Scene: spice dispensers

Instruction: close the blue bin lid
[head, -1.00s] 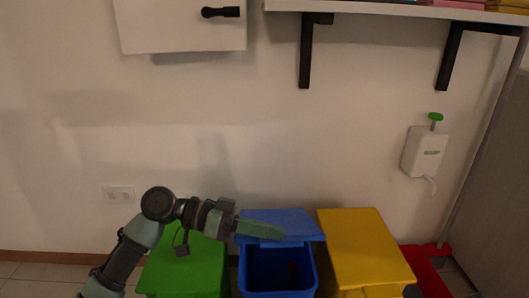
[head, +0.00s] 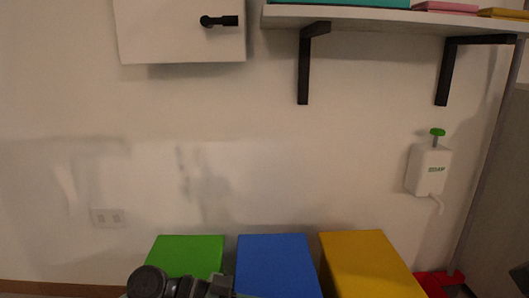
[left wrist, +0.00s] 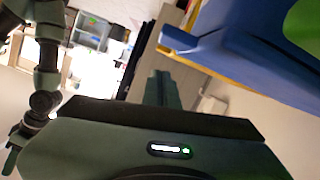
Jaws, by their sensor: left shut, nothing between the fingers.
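The blue bin lid (head: 275,266) lies flat, level with the lids on either side, and no opening shows. The front of the bin is cut off by the bottom edge. In the left wrist view the blue bin (left wrist: 250,35) fills the upper right, seen from close up and tilted. My left gripper (left wrist: 163,78) is shut and empty there, its tips apart from the blue surface. In the head view only my left arm's wrist shows at the bottom, in front of the green bin; the fingertips are hidden. My right gripper is not in view.
The green bin (head: 188,253) stands left of the blue one and the yellow bin (head: 365,262) right of it. A red item (head: 438,283) lies on the floor at right. A soap dispenser (head: 428,170) and a shelf (head: 390,20) are on the wall above.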

